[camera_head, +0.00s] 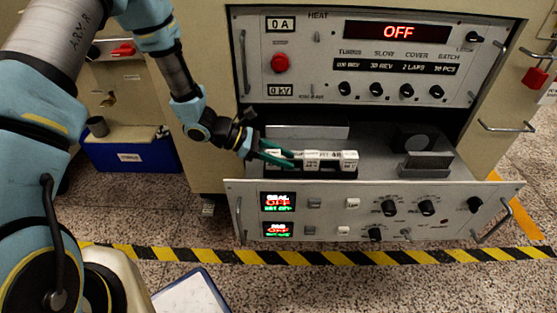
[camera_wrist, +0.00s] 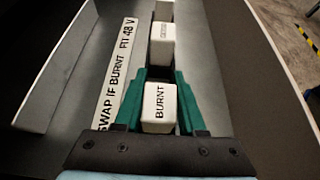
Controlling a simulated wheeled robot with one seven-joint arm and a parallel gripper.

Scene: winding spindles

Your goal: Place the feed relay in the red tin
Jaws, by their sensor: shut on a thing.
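My gripper (camera_head: 280,153) has green fingers and reaches into the open drawer from the left. In the wrist view my gripper (camera_wrist: 160,82) is shut on a white relay marked BURNT (camera_wrist: 160,108), one finger on each side. The relay (camera_head: 272,160) is the leftmost of three in a row in the head view and appears to be still in the row. The middle relay (camera_head: 312,160) and right relay (camera_head: 349,160) stand beyond it. I read no "feed" marking on any relay. I cannot make out a red tin.
The drawer (camera_head: 238,210) stands out from the cabinet, with a strip reading SWAP IF BURNT FIT 48 V (camera_wrist: 115,75) beside the relays. A dark block (camera_head: 425,164) is on its right. A blue box (camera_head: 130,155) stands at left. Striped tape (camera_head: 400,257) crosses the floor.

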